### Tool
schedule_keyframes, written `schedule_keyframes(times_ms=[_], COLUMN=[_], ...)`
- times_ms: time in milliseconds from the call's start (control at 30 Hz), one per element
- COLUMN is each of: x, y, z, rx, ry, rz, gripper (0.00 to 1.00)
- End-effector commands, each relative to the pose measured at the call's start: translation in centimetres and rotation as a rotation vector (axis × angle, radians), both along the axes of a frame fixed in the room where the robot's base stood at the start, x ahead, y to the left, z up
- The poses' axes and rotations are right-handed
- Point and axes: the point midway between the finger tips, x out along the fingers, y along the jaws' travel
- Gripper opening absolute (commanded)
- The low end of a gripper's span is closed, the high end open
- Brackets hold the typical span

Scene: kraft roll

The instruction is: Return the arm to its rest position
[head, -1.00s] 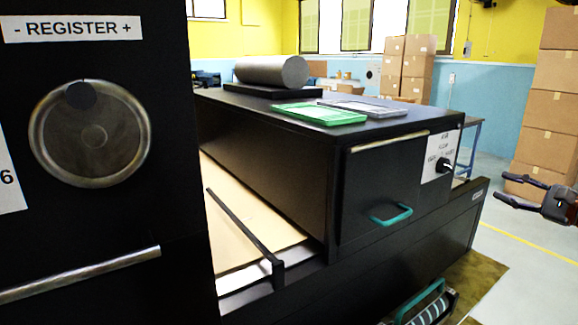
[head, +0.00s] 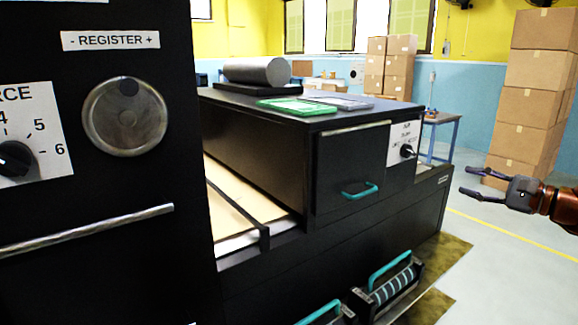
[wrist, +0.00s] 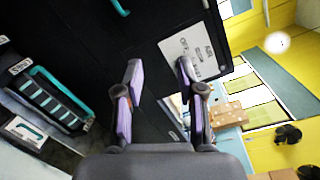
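My gripper (head: 474,182) is at the right side of the head view, in the air to the right of the black machine (head: 262,160). Its fingers are spread apart with nothing between them. In the wrist view my gripper (wrist: 158,84) also shows open and empty, with the machine's dark side and its white label panel (wrist: 195,52) beyond the fingertips.
A teal-handled drawer front (head: 350,165) and a black knob (head: 406,151) face the open floor. Teal-handled roller units (head: 392,283) stand low in front. Cardboard boxes (head: 533,95) are stacked behind my arm. A register dial (head: 125,116) is at left.

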Motion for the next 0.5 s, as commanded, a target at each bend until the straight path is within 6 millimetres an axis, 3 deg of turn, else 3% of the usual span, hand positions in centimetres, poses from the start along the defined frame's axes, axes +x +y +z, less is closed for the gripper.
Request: schedule_keyframes(times_ms=[267,367,500], x=[0.3,0.0,-1.7], y=[7.6,11.5,19.2], z=[1.6,2.0,2.3], rx=[-0.102,-0.158,-0.290], ry=[0.017,0.028,0.051], rz=[0.139,0.211,0.357], gripper=[0.39,0.39,0.39])
